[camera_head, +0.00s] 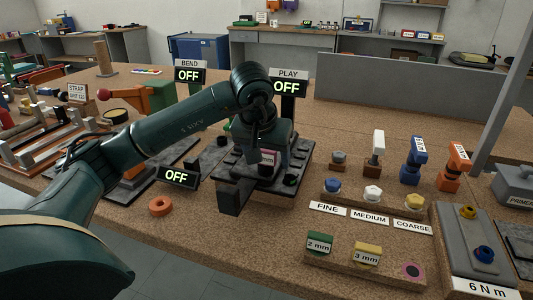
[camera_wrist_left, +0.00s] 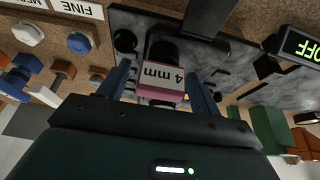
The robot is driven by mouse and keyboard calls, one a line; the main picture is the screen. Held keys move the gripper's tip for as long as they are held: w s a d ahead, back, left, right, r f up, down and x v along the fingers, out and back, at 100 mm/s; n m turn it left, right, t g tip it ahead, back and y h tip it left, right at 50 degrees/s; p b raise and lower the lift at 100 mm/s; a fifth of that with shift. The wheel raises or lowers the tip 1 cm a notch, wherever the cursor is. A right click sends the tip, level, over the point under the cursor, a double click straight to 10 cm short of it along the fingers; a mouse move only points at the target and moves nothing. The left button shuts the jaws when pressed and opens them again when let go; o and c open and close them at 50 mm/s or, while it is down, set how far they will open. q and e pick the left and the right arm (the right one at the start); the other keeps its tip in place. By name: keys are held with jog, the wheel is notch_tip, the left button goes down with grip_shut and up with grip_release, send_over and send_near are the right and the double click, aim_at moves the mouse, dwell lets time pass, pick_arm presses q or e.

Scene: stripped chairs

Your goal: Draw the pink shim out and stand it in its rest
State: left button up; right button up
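The pink shim (camera_wrist_left: 167,92), marked 4 mm, sits at a dark block on the grey slotted plate (camera_wrist_left: 228,58). In the head view part of the shim (camera_head: 268,157) shows below my wrist, mostly hidden by my arm. My left gripper (camera_wrist_left: 160,88) is over it with one finger on each side; the fingers look apart from the shim, with the right-hand one closer. The shim rest (camera_head: 350,262) is a wooden rack at the front right. It holds a green 2 mm shim (camera_head: 320,243) and a yellow 3 mm shim (camera_head: 367,254); its pink-marked place (camera_head: 412,269) is bare.
Blue, white and yellow knobs (camera_head: 372,193) stand behind the FINE, MEDIUM and COARSE labels. OFF displays (camera_head: 284,88) stand around the plate. An orange ring (camera_head: 160,206) lies at the front left. A grey torque stand (camera_head: 478,240) borders the rack at the right.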

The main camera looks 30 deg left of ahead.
pick_arm(q)
jog(key=c, duration=0.9)
jog(key=o, duration=0.4)
jog(key=shift+c, duration=0.2)
grip_shut()
jog(key=shift+r+p, duration=0.5)
jog(key=shift+r, duration=0.1)
grip_release()
grip_shut()
